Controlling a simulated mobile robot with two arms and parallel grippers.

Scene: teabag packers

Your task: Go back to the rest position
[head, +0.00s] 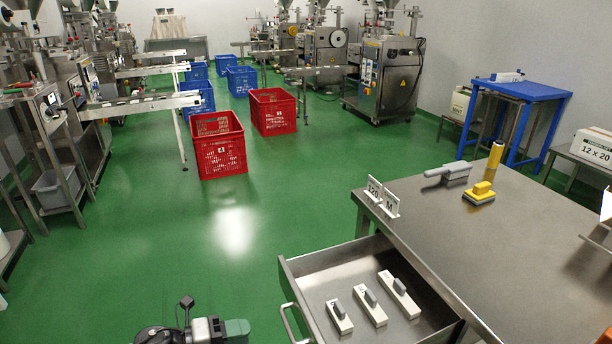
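My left gripper (187,305) shows at the bottom edge, left of centre, over the green floor. It is cut off by the frame, and I cannot make out whether its fingers are apart. Nothing is clearly seen in it. It is apart from the steel table (520,250) and to the left of the open drawer (335,262). In the drawer lie three white blocks with grey grips: a left one (338,322), a middle one (375,314) and a right one (405,304).
The drawer handle (289,325) sticks out towards my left gripper. Red crates (222,152) stand farther off. The green floor at left centre is clear.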

